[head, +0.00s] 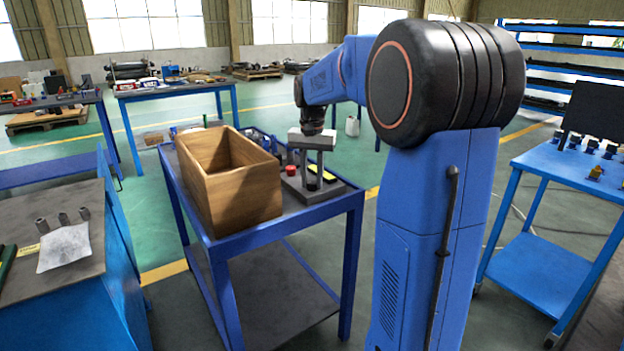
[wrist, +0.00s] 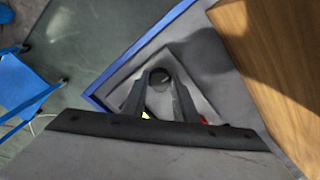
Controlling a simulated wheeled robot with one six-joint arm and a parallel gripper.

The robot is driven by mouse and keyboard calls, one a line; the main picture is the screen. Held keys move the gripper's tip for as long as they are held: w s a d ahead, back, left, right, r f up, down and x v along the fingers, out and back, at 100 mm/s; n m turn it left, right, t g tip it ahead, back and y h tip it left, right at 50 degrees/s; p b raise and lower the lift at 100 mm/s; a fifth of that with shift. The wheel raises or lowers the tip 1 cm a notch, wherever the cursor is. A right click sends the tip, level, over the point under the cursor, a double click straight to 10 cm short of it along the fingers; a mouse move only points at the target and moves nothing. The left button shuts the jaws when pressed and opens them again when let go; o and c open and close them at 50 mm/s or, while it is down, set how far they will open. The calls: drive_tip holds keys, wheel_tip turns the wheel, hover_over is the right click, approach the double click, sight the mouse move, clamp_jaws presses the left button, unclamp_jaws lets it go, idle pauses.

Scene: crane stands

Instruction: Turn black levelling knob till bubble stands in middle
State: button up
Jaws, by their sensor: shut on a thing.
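A grey levelling plate (head: 335,190) lies on the blue cart near its right end. It also shows in the wrist view (wrist: 122,78). My gripper (head: 311,183) reaches straight down over it, and in the wrist view its two fingers (wrist: 159,84) are closed around the round black knob (wrist: 158,76). A yellow piece (head: 325,174), perhaps the level, lies on the plate just right of the fingers; only a sliver of it (wrist: 145,115) shows in the wrist view. The bubble cannot be made out. A red knob (head: 290,170) stands left of the fingers.
A tall open wooden box (head: 235,200) stands on the cart (head: 300,224) close left of the plate. A workbench (head: 85,250) stands at the left and a blue trolley (head: 570,170) at the right, both apart from the cart.

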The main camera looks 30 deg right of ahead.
sight(312, 182)
drive_tip(key=shift+m, duration=0.5)
drive_tip(key=o, duration=1.1)
drive_tip(key=shift+c, duration=0.2)
drive_tip(key=shift+r, duration=0.1)
wheel_tip(312, 182, up, 17)
drive_tip(key=shift+r, duration=0.15)
